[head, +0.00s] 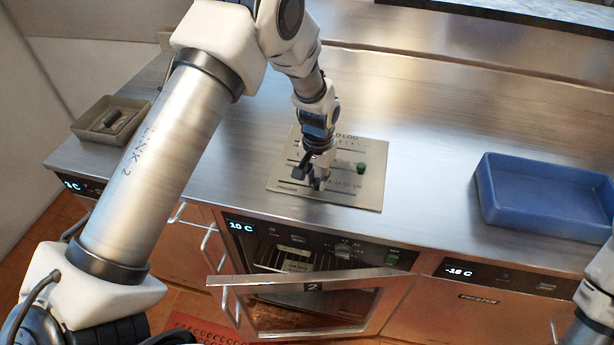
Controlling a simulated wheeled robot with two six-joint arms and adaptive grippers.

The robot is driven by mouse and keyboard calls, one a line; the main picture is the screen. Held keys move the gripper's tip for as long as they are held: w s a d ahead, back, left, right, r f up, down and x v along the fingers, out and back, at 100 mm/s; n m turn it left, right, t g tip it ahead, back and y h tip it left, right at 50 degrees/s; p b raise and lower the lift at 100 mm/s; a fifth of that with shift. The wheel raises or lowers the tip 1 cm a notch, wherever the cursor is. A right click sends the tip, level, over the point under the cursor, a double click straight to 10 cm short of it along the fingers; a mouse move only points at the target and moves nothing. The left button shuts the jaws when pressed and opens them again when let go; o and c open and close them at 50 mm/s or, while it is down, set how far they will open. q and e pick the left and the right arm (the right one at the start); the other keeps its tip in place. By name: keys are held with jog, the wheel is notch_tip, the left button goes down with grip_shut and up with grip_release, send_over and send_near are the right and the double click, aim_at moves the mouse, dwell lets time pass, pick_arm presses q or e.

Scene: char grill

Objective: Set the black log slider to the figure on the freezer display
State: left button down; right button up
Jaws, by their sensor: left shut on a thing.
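The log panel (370,200) is a pale plate set in the steel counter, with slider tracks, small scale marks and a row labelled FREEZER at its lower left. My left gripper (317,183) reaches down onto the lower part of this panel and is shut on the black log slider, which its fingers mostly hide. A green slider knob (361,169) sits further right on the panel. The freezer display (458,271) reads -18 C on the front at the right. At the lower right only a piece of my right arm shows; its gripper is out of view.
A blue tray (490,212) stands right of the panel, and a grey tray (84,130) with a dark object at the far left. An oven-like unit below shows 10 C (240,226); its door (310,286) hangs open. Counter behind the panel is clear.

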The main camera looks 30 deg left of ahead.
aim_at(317, 180)
pick_arm(q)
jog(key=shift+w+a, duration=0.1)
jog(key=c, duration=1.2)
grip_release()
jog(key=shift+c, duration=0.2)
jog(key=shift+o, duration=1.4)
jog(key=shift+w+f, duration=0.25)
jog(key=shift+w, duration=0.05)
jog(key=shift+s+r, duration=0.15)
jog(key=shift+r, duration=0.25)
notch_tip(317, 180, up, 11)
jog(key=shift+w+r, duration=0.1)
jog(key=shift+w, duration=0.1)
